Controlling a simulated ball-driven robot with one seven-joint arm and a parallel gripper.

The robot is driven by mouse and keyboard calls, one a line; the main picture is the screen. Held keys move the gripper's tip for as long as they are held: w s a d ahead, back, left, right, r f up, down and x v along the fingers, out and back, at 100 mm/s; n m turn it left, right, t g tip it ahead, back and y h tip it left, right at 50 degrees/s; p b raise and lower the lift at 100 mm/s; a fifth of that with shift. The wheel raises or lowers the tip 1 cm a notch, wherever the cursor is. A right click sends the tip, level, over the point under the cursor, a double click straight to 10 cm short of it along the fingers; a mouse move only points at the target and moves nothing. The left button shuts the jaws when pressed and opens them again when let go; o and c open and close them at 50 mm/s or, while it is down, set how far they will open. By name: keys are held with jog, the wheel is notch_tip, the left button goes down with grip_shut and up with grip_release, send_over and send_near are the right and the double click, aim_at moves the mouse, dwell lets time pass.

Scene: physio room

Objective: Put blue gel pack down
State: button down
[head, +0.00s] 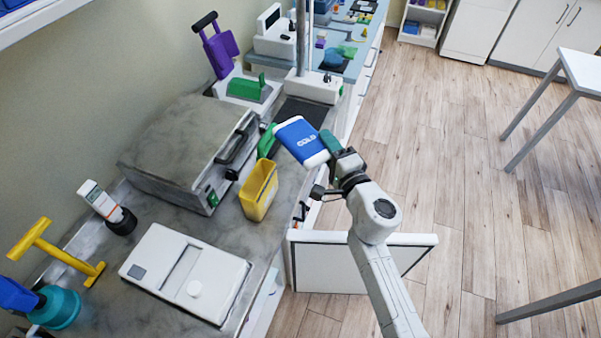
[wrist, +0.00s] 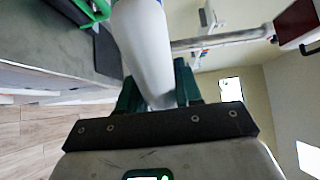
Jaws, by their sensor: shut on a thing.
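The blue gel pack (head: 299,142) is blue with white ends and the word COLD on it. My gripper (head: 328,146) is shut on its right end and holds it in the air, tilted, over the front edge of the counter in the head view. In the wrist view the pack (wrist: 143,45) shows as a pale upright shape between the green fingers of my gripper (wrist: 155,95). The grey counter (head: 150,215) runs along the wall. Whether the pack touches anything behind it cannot be told.
A yellow bin (head: 258,192) stands at the counter's front edge, beside a large grey lidded unit (head: 185,145). A white flat device (head: 185,272) lies nearer. A white scale with a dark platform (head: 303,113) is behind the pack. An open white panel (head: 330,265) juts out below. Wood floor lies right.

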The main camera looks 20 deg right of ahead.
jog(key=shift+w+a+f, duration=0.1)
jog(key=shift+w+f, duration=0.1)
jog(key=shift+f, duration=0.9)
notch_tip(320, 180, down, 16)
jog(key=b, duration=1)
jog(key=shift+r, duration=0.25)
jog(key=shift+f, duration=0.2)
jog(key=c, duration=0.8)
grip_release()
jog(key=shift+o, duration=0.2)
